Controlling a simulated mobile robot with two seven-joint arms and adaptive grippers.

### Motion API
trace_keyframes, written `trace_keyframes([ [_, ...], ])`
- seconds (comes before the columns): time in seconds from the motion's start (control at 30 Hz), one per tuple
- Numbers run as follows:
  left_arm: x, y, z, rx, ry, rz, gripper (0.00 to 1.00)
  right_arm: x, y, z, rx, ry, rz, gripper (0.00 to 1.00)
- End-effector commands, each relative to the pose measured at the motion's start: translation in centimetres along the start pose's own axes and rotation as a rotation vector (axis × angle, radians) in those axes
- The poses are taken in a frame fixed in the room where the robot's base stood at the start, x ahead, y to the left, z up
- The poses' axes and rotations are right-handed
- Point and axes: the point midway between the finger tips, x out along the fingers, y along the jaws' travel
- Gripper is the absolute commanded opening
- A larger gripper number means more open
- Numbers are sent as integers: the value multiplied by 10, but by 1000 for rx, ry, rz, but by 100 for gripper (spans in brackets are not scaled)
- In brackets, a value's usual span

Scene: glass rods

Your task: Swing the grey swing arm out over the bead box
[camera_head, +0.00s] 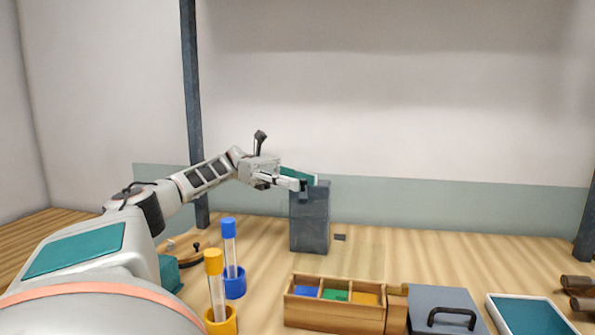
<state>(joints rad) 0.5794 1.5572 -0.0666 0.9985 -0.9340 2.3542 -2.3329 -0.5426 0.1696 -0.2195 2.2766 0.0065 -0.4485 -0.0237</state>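The bead box (334,319) is a wooden tray with blue, green and yellow compartments, on the table front centre. A grey block-like post (309,230) stands upright behind it. I cannot clearly make out a separate grey swing arm; part of the post's top is hidden by my gripper. My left gripper (302,186) is at the top of the post, its dark fingertips against or just in front of the upper face. Its finger gap is too small to read. A green piece (298,174) shows just behind the gripper. My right gripper is out of view.
A blue-capped tube (230,247) and a yellow-capped tube (216,286) stand in holders at front left. A grey lid with a black handle (451,317) and a teal tray (532,316) lie right of the bead box.

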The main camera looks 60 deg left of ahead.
Motion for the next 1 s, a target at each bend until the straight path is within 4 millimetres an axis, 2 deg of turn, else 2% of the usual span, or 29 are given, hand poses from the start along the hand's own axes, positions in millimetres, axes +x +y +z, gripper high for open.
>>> trace_keyframes([
  [0.27,0,-1,14,7,-5,-2,31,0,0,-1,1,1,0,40],
  [1.0,-1,0,68,7,-4,0,31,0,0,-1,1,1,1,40],
])
